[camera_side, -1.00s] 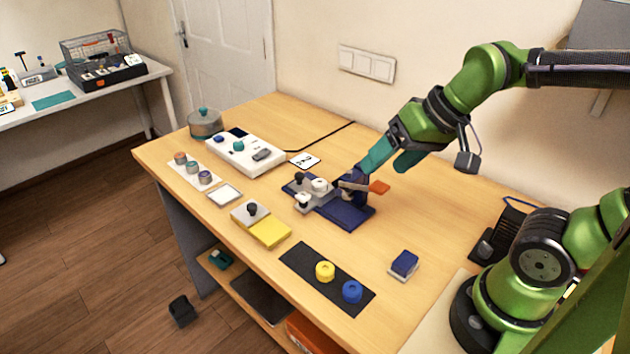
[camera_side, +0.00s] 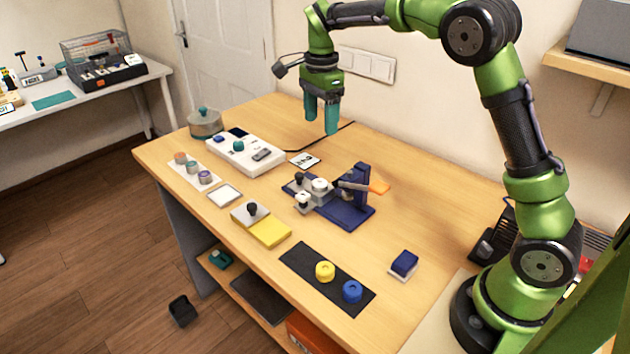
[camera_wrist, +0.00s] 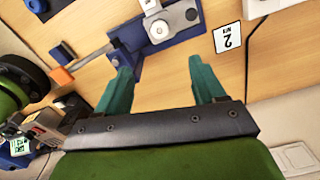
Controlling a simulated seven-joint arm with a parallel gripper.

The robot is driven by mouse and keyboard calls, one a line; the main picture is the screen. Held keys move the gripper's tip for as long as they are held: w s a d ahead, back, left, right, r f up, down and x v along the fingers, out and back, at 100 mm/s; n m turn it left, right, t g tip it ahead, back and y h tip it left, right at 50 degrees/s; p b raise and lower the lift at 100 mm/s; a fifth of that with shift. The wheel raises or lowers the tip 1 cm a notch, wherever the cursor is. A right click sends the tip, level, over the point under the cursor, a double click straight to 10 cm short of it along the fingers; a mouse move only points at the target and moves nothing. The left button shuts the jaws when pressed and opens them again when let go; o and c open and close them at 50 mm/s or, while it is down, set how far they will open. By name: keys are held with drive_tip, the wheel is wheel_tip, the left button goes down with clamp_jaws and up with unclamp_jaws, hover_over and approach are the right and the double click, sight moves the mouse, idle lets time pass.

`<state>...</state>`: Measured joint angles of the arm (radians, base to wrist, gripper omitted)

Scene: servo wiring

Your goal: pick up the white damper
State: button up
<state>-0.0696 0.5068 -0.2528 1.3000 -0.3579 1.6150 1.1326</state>
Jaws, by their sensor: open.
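My gripper (camera_side: 321,118) is open and empty, raised above the back of the table with its teal fingers pointing down. In the wrist view the fingers of my gripper (camera_wrist: 160,68) stand apart with bare wood between them. A round white piece (camera_side: 319,184), which looks like the white damper, sits on the blue fixture (camera_side: 350,217). The wrist view shows a round white piece (camera_wrist: 159,30) on the fixture, beyond the fingertips. Nothing touches my gripper.
An upright blue bracket with an orange-ended lever (camera_side: 378,187) stands on the fixture. A black mat (camera_side: 297,260) holds yellow and blue rings. A numbered card (camera_side: 304,160), a white panel (camera_side: 262,167) and a pot (camera_side: 205,124) lie farther left. The table's right rear is clear.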

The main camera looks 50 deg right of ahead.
sight(321, 182)
wheel_tip(321, 182, down, 16)
drive_tip(key=shift+d+f, duration=0.1)
drive_tip(key=shift+f, duration=0.15)
drive_tip(key=c, duration=1.1)
